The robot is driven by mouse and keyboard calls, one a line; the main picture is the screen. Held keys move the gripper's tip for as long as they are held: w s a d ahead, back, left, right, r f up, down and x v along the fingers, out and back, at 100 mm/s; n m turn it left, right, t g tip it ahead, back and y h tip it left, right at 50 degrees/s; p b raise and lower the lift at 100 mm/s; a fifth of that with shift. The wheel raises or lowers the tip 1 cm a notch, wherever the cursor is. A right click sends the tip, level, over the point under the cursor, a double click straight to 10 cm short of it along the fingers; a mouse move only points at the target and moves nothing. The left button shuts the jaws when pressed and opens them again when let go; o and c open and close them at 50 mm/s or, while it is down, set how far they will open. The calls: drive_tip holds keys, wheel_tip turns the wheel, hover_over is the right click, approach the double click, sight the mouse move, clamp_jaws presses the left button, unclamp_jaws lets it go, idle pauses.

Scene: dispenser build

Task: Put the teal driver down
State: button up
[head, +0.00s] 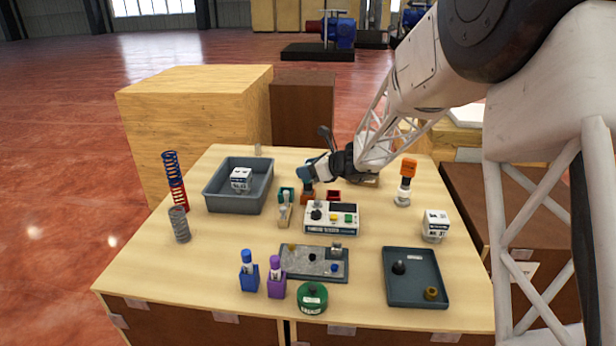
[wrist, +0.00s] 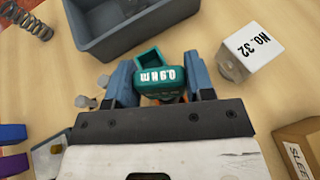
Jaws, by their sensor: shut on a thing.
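The teal driver (wrist: 172,88) shows in the wrist view as a rounded teal body with a white label, between my gripper's blue-grey fingers (wrist: 165,84). My gripper is shut on it. A square, open-topped teal stand (wrist: 147,58) lies just beyond it. In the head view the teal stand (head: 286,192) is at mid-table, just left of my gripper (head: 306,178). My gripper is low, above or beside an orange stand (head: 307,197). The driver's lower end is hidden, and I cannot tell whether it touches a stand.
A grey bin (head: 212,203) with a white cube (head: 240,181) stands left. A tester box (head: 331,231) is in front of my gripper, beside a red stand (head: 334,194). An orange driver (head: 407,170) stands right. Blue (head: 249,278) and purple (head: 276,285) drivers stand in front.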

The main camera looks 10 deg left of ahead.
drive_tip(key=shift+f, duration=1.25)
drive_tip(key=shift+f, duration=0.1)
drive_tip(key=o, duration=1)
drive_tip(key=shift+d, duration=0.1)
drive_tip(key=v, duration=1.2)
